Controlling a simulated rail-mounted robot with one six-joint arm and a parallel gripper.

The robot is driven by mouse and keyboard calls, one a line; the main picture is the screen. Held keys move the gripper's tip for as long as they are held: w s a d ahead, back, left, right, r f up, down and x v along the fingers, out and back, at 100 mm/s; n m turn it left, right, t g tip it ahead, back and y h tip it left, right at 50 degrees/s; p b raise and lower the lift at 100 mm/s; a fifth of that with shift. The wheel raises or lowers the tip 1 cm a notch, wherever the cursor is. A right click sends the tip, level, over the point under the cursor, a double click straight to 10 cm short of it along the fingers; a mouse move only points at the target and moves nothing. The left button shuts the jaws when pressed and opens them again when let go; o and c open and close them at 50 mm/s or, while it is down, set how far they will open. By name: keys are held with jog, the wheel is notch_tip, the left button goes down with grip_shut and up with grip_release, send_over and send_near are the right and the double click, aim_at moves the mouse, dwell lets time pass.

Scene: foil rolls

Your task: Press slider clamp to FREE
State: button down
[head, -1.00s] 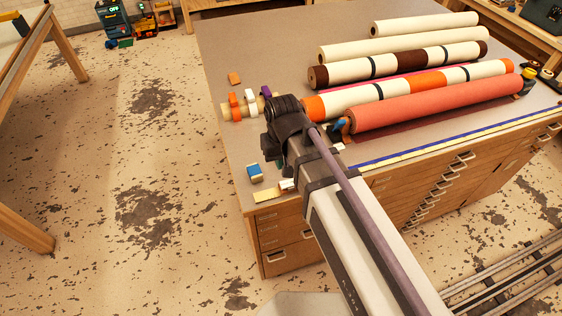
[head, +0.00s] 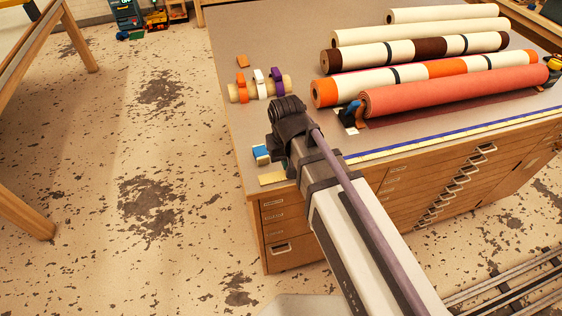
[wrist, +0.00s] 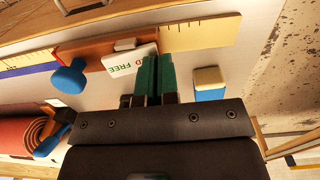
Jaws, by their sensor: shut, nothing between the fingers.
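The slider clamp shows in the wrist view as a brown strip (wrist: 108,48) lying across a yellow and blue ruler edge (wrist: 200,33). It has a white label (wrist: 130,62), on which "FREE" can be read, and a small white block by it. A blue knob (wrist: 70,77) stands at its left. My gripper (wrist: 158,62) has two dark green fingers close together, shut and empty, beside the label and partly over it. Whether they touch the clamp I cannot tell. In the head view my wrist and arm hide the clamp and fingertips.
A blue and white block (wrist: 209,84) lies right of my fingers; the head view shows it near the table corner (head: 261,155). A red roll (head: 450,90) and several other rolls lie behind. Drawers (head: 430,195) front the table.

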jog(key=shift+d+r+p, duration=0.1)
jog(key=shift+r+p, duration=0.75)
notch_tip(320, 180, up, 14)
jog(key=a+p, duration=0.2)
jog(key=p, duration=1.1)
jog(key=shift+s+a+f+p, duration=0.15)
jog(key=shift+s+a+p, duration=0.15)
jog(key=shift+s+a, duration=0.1)
